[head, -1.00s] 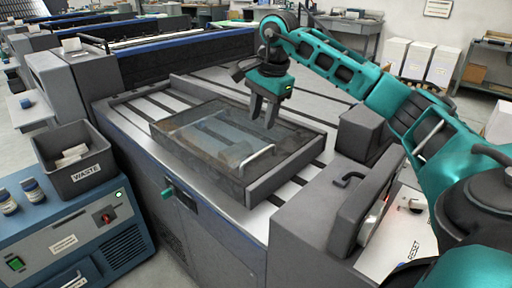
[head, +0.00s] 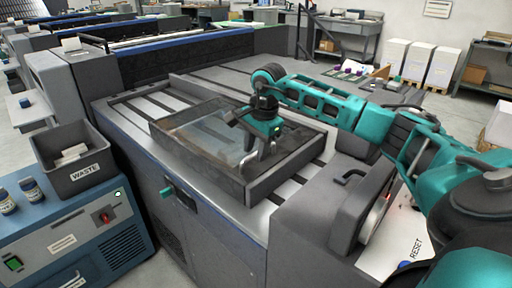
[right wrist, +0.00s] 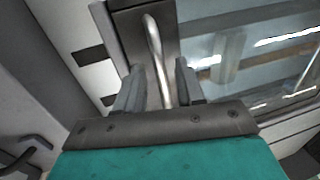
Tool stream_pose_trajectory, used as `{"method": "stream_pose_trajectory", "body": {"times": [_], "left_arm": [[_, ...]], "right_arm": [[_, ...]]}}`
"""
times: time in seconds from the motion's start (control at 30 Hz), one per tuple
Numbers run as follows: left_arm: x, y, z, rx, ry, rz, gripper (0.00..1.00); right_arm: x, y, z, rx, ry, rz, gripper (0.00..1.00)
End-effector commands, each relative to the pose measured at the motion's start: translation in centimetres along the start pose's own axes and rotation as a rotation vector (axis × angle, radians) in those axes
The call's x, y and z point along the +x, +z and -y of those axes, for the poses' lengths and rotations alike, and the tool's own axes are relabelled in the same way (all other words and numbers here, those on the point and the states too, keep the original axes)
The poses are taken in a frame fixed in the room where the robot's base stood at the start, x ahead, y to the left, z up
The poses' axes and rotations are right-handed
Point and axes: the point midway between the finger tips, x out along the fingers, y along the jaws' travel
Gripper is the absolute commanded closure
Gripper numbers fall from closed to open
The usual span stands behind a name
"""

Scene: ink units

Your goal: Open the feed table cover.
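The feed table cover (head: 195,132) is a clear panel in a dark frame, lying down over the slotted feed table. Its pale metal bar handle (right wrist: 154,45) is near the cover's front edge. My right gripper (head: 254,153) is low over the cover at this handle. In the right wrist view the fingers (right wrist: 159,78) are apart, one on each side of the bar, with gaps showing. The bar's near end is hidden behind the gripper body. My left gripper is not in view.
A grey housing with a dark handle (head: 349,177) stands right of the cover, close under my right arm. A waste bin (head: 85,180) and small bottles sit on a blue cabinet (head: 75,225) at the left. The slotted table (head: 134,115) is bare around the cover.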

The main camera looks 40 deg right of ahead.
Motion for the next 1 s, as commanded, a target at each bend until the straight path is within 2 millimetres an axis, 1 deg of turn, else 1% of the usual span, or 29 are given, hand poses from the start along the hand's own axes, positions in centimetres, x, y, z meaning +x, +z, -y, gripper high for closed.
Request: {"method": "stream_pose_trajectory", "body": {"times": [0.03, 0.3, 0.4, 1.0], "left_arm": [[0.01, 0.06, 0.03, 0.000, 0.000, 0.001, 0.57], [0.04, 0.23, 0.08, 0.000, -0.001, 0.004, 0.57], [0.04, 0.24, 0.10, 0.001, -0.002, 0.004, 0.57], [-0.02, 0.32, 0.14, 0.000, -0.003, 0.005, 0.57]], "right_arm": [[-0.01, 0.02, 0.01, 0.000, 0.000, 0.000, 0.67], [-0.04, 0.02, 0.01, 0.000, 0.000, 0.000, 0.93], [-0.05, 0.02, 0.01, 0.000, 0.000, 0.000, 1.00], [-0.07, 0.01, 0.00, 0.000, 0.000, 0.000, 1.00]]}}
